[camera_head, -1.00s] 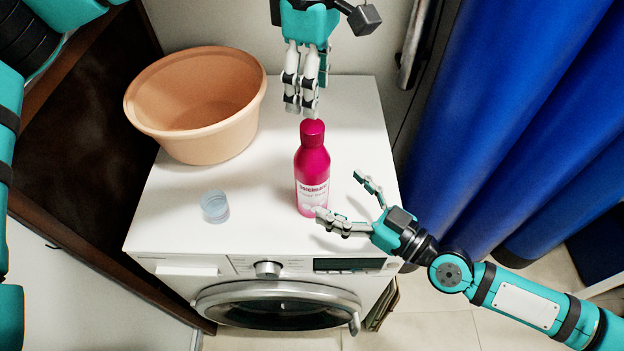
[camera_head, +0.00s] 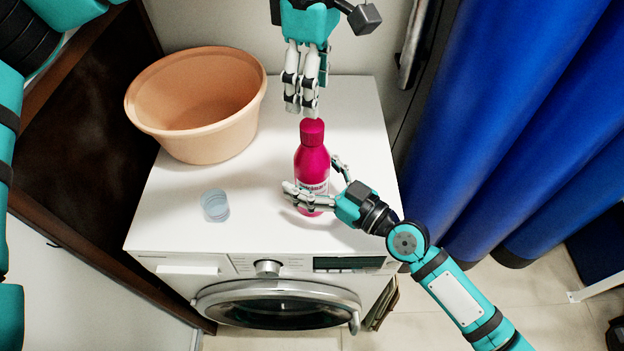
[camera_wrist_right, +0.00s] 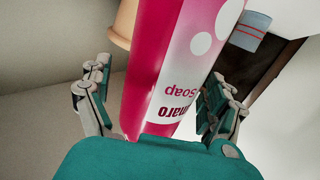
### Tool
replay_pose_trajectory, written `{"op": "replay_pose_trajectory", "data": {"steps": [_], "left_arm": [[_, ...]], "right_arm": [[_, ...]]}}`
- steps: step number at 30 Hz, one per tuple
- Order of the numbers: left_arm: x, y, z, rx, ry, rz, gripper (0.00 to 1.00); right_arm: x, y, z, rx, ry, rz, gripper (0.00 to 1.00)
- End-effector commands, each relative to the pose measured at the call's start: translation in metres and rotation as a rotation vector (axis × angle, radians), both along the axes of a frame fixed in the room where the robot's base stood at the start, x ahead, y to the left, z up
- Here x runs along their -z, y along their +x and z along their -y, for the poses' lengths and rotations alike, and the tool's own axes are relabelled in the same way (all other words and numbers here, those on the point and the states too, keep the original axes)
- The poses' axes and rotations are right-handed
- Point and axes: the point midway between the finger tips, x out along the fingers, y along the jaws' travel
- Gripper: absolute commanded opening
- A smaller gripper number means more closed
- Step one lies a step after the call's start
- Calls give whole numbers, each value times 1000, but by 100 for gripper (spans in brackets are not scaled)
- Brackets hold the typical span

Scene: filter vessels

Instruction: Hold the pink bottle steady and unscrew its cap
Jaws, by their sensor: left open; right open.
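The pink bottle (camera_head: 312,160) stands upright on the washing machine, its cap (camera_head: 312,131) on top. My right gripper (camera_head: 312,178) is open around the bottle's lower body, one finger in front of it and the other on its far right side. In the right wrist view the bottle (camera_wrist_right: 165,60) lies between the two open fingers, with visible room beside it. My left gripper (camera_head: 301,108) points down just above the cap; in the head view its fingers look close together, though they are open. Whether it touches the cap is unclear.
The white washing machine top (camera_head: 260,220) carries an orange basin (camera_head: 215,140) at the back left and a small clear cup (camera_head: 215,206) left of the bottle. A blue curtain (camera_head: 480,120) hangs at the right.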

Motion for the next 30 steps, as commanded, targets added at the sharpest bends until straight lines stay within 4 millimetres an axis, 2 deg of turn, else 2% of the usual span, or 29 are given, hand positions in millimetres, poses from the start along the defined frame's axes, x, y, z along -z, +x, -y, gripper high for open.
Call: {"op": "replay_pose_trajectory", "data": {"steps": [5, 25, 30], "left_arm": [[0, 0, 0, 0, 0, 0, 55], [0, 0, 0, 0, 0, 0, 55], [0, 0, 0, 60, 0, 0, 55]], "right_arm": [[0, 0, 0, 0, 0, 0, 90], [0, 0, 0, 0, 0, 0, 2], [0, 0, 0, 0, 0, 0, 0]]}}
